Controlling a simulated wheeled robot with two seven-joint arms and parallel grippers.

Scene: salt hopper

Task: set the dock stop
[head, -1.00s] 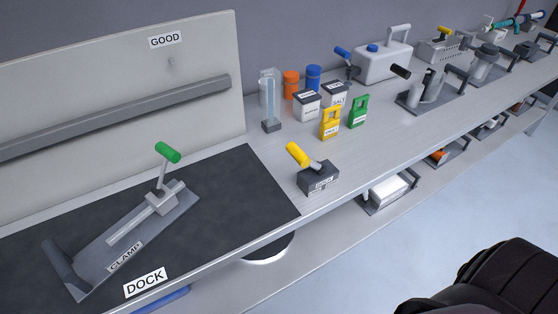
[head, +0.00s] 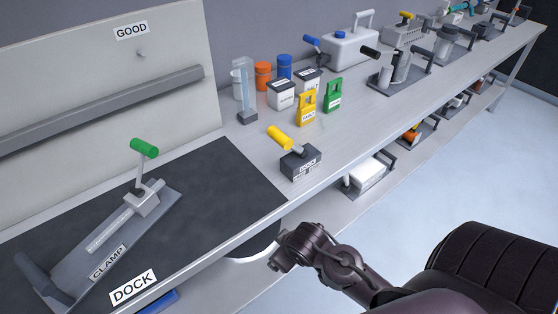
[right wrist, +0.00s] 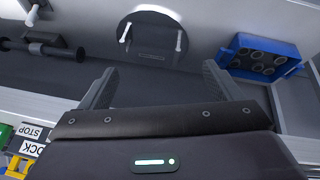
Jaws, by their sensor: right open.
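The dock stop (head: 300,163) is a dark block with a yellow-topped lever (head: 281,138), standing on the bench just right of the black dock mat (head: 215,190). A clamp (head: 115,235) with a green-knobbed lever lies on the mat, behind the DOCK label (head: 133,288). My right gripper (head: 278,264) is in front of the bench edge, below and apart from the dock stop. In the right wrist view, its fingers (right wrist: 157,88) are spread with nothing between them. Labels reading STOP and DOCK (right wrist: 30,140) show at that view's lower left. My left gripper is not in view.
Yellow (head: 306,108) and green (head: 334,95) tags, white boxes and canisters stand behind the dock stop. A backboard marked GOOD (head: 90,70) rises behind the mat. A lower shelf holds a white block (head: 367,172). The wrist view shows a blue holder (right wrist: 262,58). Floor at right is clear.

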